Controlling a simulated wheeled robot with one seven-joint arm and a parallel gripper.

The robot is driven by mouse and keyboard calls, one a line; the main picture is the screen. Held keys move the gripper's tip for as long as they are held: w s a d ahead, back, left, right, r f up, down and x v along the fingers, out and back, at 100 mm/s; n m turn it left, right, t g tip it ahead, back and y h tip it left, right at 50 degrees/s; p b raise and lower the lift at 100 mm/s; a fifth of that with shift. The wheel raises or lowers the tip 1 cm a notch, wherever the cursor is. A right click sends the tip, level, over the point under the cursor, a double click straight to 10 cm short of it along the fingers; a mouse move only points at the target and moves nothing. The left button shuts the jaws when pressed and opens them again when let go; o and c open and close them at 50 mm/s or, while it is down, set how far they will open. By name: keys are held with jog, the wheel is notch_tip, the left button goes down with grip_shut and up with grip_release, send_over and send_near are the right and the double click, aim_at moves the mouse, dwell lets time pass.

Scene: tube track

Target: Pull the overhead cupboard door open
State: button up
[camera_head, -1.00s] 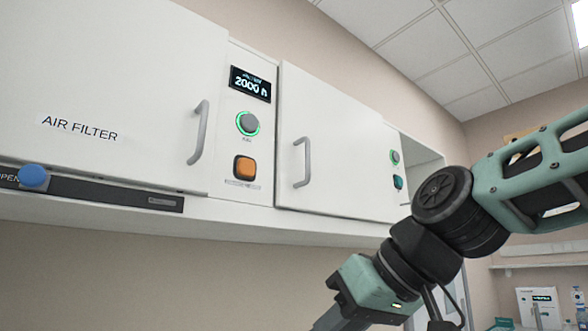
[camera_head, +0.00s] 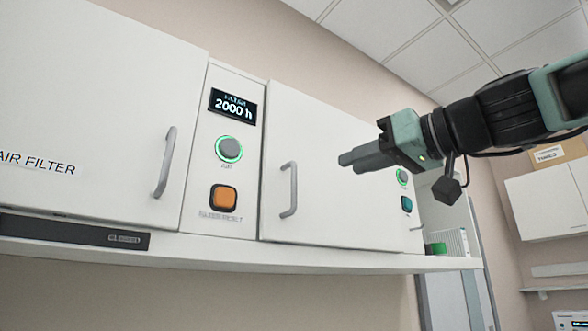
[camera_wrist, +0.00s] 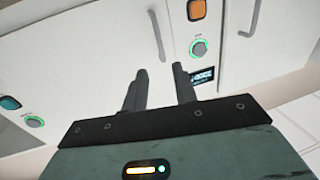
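Two white overhead cupboard doors are shut. The left door (camera_head: 80,110) is marked AIR FILTER and has a grey bar handle (camera_head: 165,162) near its right edge. The plain right door (camera_head: 335,215) has a grey bar handle (camera_head: 289,188) near its left edge. My gripper (camera_head: 347,160) is in front of the right door, to the right of its handle and apart from it. In the wrist view, my gripper (camera_wrist: 159,69) has a gap between its fingers and holds nothing. The right door's handle (camera_wrist: 156,36) shows just beyond the fingertips there.
Between the doors is a panel with a display (camera_head: 232,105), a green-ringed knob (camera_head: 229,149) and an orange button (camera_head: 223,197). A teal button (camera_head: 407,204) is right of the right door. An open shelf with a green item (camera_head: 435,248) lies farther right.

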aim_at(296, 185)
jog(key=p+x, duration=0.4)
jog(key=x, duration=0.3)
jog(key=p+x, duration=0.5)
jog(key=x, duration=0.3)
jog(key=shift+w+f, duration=0.15)
jog(key=shift+f, duration=0.05)
grip_shut()
